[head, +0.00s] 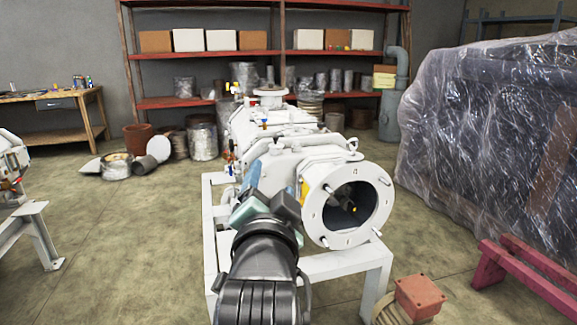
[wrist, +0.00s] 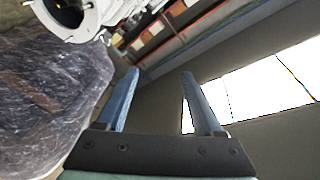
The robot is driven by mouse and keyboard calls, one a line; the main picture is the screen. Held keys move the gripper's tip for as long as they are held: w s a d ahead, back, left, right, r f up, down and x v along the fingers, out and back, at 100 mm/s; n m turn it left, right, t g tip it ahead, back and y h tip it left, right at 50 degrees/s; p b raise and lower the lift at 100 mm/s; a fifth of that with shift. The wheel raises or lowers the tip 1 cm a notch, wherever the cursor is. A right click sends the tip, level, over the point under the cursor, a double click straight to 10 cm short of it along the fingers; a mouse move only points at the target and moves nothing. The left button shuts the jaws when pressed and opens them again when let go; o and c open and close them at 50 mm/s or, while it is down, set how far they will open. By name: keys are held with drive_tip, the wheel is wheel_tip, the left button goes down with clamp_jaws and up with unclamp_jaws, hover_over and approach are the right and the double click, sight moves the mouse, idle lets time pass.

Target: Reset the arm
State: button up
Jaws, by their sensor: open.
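My gripper (wrist: 160,82) shows in the wrist view with its two blue fingers apart and nothing between them. In the head view my dark arm rises from the bottom centre, and its end overlaps the left front of the white screw vacuum machine (head: 318,165). The fingertips are mostly hidden there, and I cannot tell whether they touch the machine. The machine has a round open flange (head: 375,190) facing forward. The flange also shows at the top left of the wrist view (wrist: 88,28). The machine rests on a white frame (head: 345,265).
A plastic-wrapped bulk (head: 490,130) stands at the right. A red beam stand (head: 530,270) and a red block (head: 420,296) are low at front right. Red shelves (head: 205,54) and a wooden table (head: 60,130) stand at the back.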

drive_tip(key=s+d+r+n+t+p, duration=0.25)
drive_tip(key=s+r+n+t, duration=0.65)
drive_tip(key=s+r, duration=1.4)
drive_tip(key=w+r+p, duration=0.3)
drive_tip(key=r+p, duration=2)
drive_tip(key=r, duration=0.1)
drive_tip(key=shift+r, duration=0.4)
